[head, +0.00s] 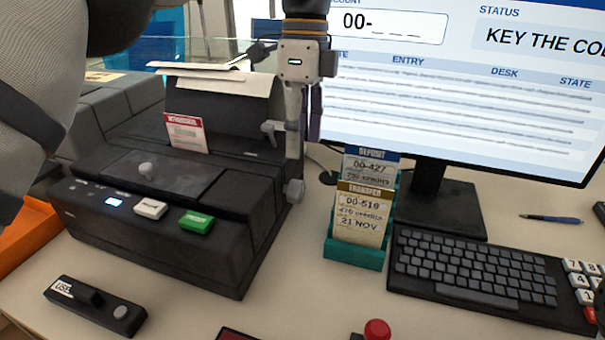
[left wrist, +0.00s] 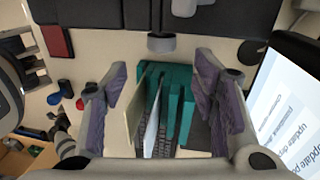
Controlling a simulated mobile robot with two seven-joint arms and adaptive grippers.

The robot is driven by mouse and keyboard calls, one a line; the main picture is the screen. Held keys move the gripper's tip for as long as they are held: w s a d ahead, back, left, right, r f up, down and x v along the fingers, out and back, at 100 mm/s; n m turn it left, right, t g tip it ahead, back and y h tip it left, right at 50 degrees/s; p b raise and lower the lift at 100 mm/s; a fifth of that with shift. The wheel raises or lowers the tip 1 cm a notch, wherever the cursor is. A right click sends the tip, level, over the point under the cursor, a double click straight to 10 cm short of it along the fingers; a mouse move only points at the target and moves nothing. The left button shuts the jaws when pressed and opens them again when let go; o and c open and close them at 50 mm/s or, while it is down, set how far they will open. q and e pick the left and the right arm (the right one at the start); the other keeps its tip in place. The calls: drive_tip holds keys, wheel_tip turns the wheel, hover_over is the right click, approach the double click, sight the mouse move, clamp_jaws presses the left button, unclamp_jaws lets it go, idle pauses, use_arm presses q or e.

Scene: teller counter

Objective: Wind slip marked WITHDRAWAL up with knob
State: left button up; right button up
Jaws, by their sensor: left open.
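The slip with a red header (head: 186,133) stands upright in the slot of the dark printer (head: 150,232); its heading is too small to read surely. A grey round knob (head: 294,191) sits on the printer's right side, and a grey lever-like piece (head: 272,127) is above it. The knob side also shows at the top of the left wrist view (left wrist: 162,43). My left gripper (head: 303,145) points down, open and empty, above and beside the knob. In the left wrist view its purple-padded fingers (left wrist: 160,88) stand apart. My right gripper is out of view.
A teal rack (head: 353,255) with DEPOSIT and TRANSFER slips stands right of the printer, below my left gripper. A keyboard (head: 470,270) and monitor (head: 480,90) are to the right. A small black USB box (head: 95,305) and a red button (head: 377,329) are in front.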

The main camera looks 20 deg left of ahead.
sight(298, 182)
use_arm(q)
drive_tip(key=f, duration=0.3)
drive_tip(key=s+f, duration=0.1)
drive_tip(key=f, duration=0.5)
drive_tip(key=shift+s+f, duration=0.1)
drive_tip(key=shift+s, duration=0.05)
drive_tip(key=c, duration=1.2)
